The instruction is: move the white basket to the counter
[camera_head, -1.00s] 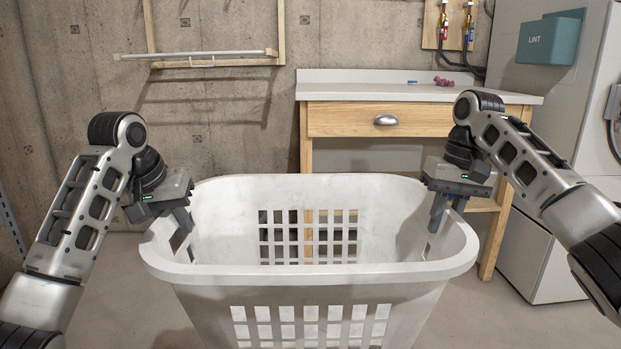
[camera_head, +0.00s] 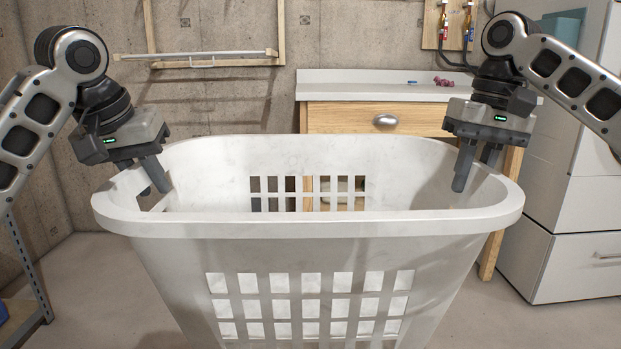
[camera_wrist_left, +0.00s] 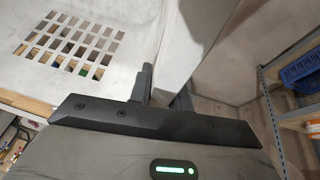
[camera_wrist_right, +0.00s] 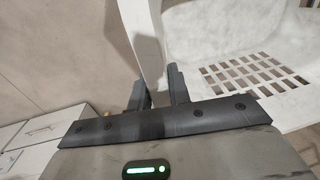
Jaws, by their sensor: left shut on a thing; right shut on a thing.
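The white basket (camera_head: 310,226) is large, with slotted walls, and fills the middle of the head view, upright and held up in front of me. It looks empty. My left gripper (camera_head: 154,176) is shut on the basket's left rim, and my right gripper (camera_head: 477,168) is shut on its right rim. Both wrist views show the fingers on either side of the basket wall. The counter (camera_head: 360,87) has a white top over a wooden drawer and stands behind the basket against the wall. The basket hides its lower part.
A small pink object (camera_head: 443,81) and a small blue item (camera_head: 412,83) lie on the counter top. A white appliance (camera_head: 590,190) stands to the right of the counter. A shelf with a blue bin (camera_wrist_left: 302,66) is at the left. A wooden rack (camera_head: 215,60) hangs on the wall.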

